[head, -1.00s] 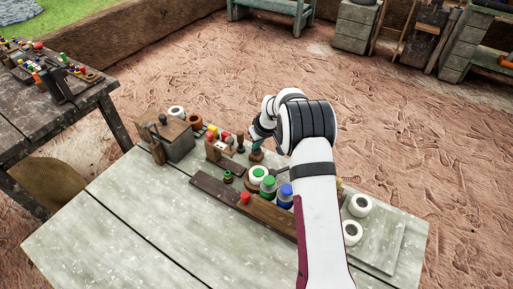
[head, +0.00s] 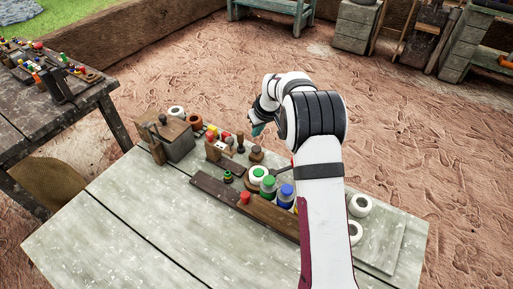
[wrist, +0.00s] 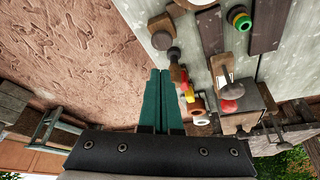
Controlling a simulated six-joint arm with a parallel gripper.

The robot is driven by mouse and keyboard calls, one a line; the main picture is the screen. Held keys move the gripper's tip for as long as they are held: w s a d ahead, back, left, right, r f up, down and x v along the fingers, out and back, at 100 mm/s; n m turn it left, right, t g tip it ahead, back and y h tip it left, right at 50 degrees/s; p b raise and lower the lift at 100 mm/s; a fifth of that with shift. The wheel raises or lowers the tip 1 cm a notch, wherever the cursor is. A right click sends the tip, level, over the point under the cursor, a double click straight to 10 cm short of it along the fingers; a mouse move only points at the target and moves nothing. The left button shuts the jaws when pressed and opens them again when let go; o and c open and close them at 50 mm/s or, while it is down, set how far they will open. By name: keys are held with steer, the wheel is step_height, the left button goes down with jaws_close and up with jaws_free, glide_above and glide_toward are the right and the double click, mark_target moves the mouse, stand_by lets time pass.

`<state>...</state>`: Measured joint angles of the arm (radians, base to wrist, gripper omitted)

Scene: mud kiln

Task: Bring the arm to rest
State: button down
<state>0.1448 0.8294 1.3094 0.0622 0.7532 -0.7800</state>
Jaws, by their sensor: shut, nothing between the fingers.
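My gripper (head: 257,130) is above the far edge of the pale wooden table (head: 125,220) in the head view, partly hidden by my own wrist. In the wrist view its two green fingers (wrist: 162,100) lie side by side, shut with nothing between them. The fingers are apart from the table things. A dark round-topped stamp (head: 256,154) stands on the table below the gripper.
A wooden box (head: 178,140), small coloured pegs, a green-topped white pot (head: 259,174), green and blue bottles (head: 285,195) and white rolls (head: 359,205) crowd the table's far side. The table's near left is bare. A second table (head: 50,110) stands at left.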

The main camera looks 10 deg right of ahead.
steer(key=shift+r, duration=0.1)
stand_by(0.3)
steer(key=s+a+r+m+g, duration=0.1)
steer(key=s+a+r, duration=0.1)
steer(key=s+r, duration=0.35)
steer(key=s+a+r+m, duration=0.2)
steer(key=s+r, duration=0.1)
steer(key=s, duration=0.6)
steer(key=s+a+r+m+g, duration=0.1)
steer(key=s+a+r, duration=0.1)
steer(key=s+r, duration=0.35)
steer(key=s+a+f+m+g, duration=0.1)
steer(key=s+m, duration=0.1)
steer(key=s, duration=1)
steer(key=s+a+f+m+g, duration=0.1)
steer(key=s+f+m, duration=0.1)
steer(key=s, duration=1)
steer(key=shift+s+a+m+g+y, duration=0.15)
steer(key=shift+s+m+g+y, duration=0.15)
steer(key=shift+w+f, duration=0.1)
